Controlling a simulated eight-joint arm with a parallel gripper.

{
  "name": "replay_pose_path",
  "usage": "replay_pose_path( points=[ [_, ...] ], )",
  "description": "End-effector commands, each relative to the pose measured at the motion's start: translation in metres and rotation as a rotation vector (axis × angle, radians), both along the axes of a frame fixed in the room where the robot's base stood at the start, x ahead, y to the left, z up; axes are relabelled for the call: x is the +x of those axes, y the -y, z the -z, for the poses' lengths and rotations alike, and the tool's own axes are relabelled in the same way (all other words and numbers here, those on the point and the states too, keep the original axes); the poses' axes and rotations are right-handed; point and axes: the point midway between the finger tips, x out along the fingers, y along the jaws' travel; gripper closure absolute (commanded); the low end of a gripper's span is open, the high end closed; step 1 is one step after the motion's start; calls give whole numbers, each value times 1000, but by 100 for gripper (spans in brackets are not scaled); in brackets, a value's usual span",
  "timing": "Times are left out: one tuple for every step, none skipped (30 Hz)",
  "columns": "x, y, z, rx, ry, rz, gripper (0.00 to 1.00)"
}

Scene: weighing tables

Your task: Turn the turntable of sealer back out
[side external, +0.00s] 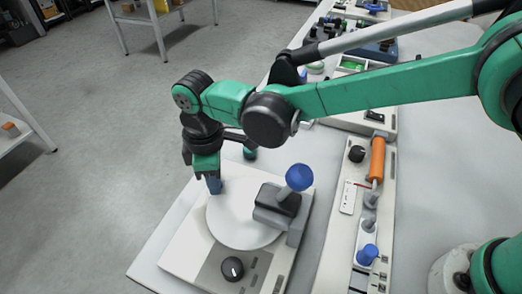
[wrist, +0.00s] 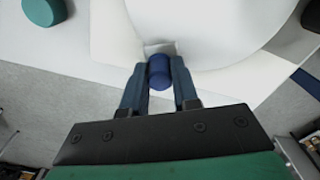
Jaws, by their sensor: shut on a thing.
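The sealer (side external: 192,251) is a pale flat box on the white table, with a round white turntable (side external: 240,222) on top. A dark sealing head with a blue ball knob (side external: 299,177) stands over the turntable's right side. My gripper (side external: 214,186) points down at the turntable's far left edge. In the wrist view my gripper (wrist: 159,75) is shut on a blue cylindrical peg (wrist: 160,72) at the rim of the turntable (wrist: 215,25). In the side view the fingers mostly hide the peg.
A black dial (side external: 232,268) sits on the sealer's front. A teal round object (side external: 250,154) stands behind the turntable. To the right is a long panel with an orange cylinder (side external: 377,158) and a blue knob (side external: 367,254). Open floor lies left of the table.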

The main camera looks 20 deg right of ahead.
Motion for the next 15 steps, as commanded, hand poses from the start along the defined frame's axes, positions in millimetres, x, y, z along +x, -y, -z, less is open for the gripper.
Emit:
replay_pose_path(
  points=[
    [-1, -2, -1, 0, -1, -24, 100],
    [-2, -3, -1, 0, -1, -38, 100],
    [-2, -4, -1, 0, -1, -59, 100],
    [-3, -5, -1, 0, -1, -74, 100],
    [-4, -6, -1, 0, -1, -89, 100],
    [-4, -7, -1, 0, -1, -109, 100],
    [-5, -8, -1, 0, -1, -124, 100],
    [-6, -9, -1, 0, -1, -139, 100],
    [-6, -10, -1, 0, -1, -158, 100],
    [-7, -11, -1, 0, -1, -174, 100],
    [-8, -12, -1, 0, -1, -188, 100],
    [-9, -13, -1, 0, -1, -209, 100],
    [-9, -13, -1, 0, -1, -223, 100],
    [-10, -14, -1, 0, -1, -238, 100],
    [-11, -15, -1, 0, -1, -259, 100]
  ],
)
